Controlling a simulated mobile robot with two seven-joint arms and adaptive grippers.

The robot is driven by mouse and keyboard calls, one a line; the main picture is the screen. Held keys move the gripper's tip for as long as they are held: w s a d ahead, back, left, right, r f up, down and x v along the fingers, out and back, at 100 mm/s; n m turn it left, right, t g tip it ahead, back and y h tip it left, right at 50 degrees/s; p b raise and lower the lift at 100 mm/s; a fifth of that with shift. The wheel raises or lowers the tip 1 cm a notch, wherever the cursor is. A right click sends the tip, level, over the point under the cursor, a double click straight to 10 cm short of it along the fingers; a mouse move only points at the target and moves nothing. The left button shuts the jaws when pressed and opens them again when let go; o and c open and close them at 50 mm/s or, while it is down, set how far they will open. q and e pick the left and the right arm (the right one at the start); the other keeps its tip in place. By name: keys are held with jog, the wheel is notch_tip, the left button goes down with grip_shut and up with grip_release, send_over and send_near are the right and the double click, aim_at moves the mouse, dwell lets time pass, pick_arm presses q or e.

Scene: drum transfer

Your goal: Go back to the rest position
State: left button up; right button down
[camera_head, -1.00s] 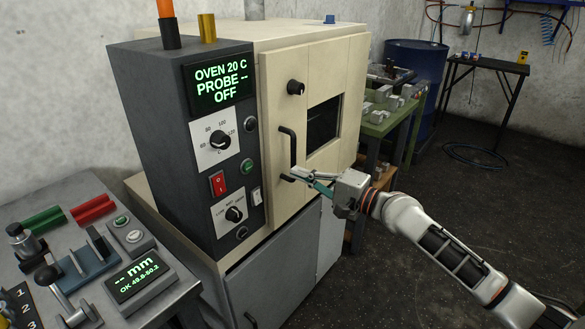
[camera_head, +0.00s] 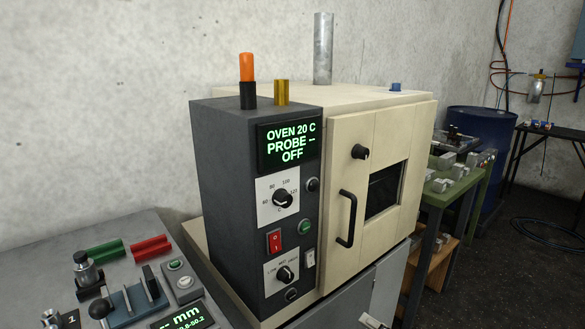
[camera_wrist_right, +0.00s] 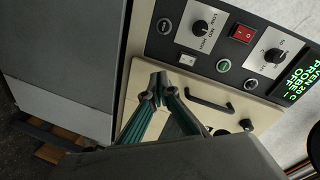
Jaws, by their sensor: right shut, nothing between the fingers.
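My right gripper (camera_wrist_right: 159,84) shows in the right wrist view with its teal fingers together and nothing between them. It is in front of the cream oven door (camera_wrist_right: 128,78), apart from the black door handle (camera_wrist_right: 208,104). In the head view only a small pale piece, probably of this gripper (camera_head: 373,321), shows at the bottom edge, below the oven (camera_head: 215,150). The oven door is shut, and its handle (camera_head: 346,218) is free. The oven display (camera_head: 290,143) reads OVEN 20 C, PROBE --, OFF. My left gripper is in neither view.
A grey bench (camera_head: 130,230) at the left bears a gauge fixture, red and green blocks and a display. A green table (camera_head: 455,195) with metal parts and a blue drum (camera_head: 485,130) stand right of the oven. Dark floor (camera_head: 500,280) is open at the right.

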jog(key=s+f+n+g+h, duration=0.1)
jog(key=s+f+n+h, duration=0.2)
jog(key=s+f, duration=0.8)
jog(key=s+d+f+n+g+h, duration=0.1)
jog(key=s+f+n+h, duration=0.2)
jog(key=s+f+n, duration=0.3)
jog(key=s+f, duration=0.5)
jog(key=shift+s+f+n+g+h, duration=0.2)
jog(key=shift+s+n+g+h, duration=0.05)
jog(key=shift+n+g+h, duration=0.05)
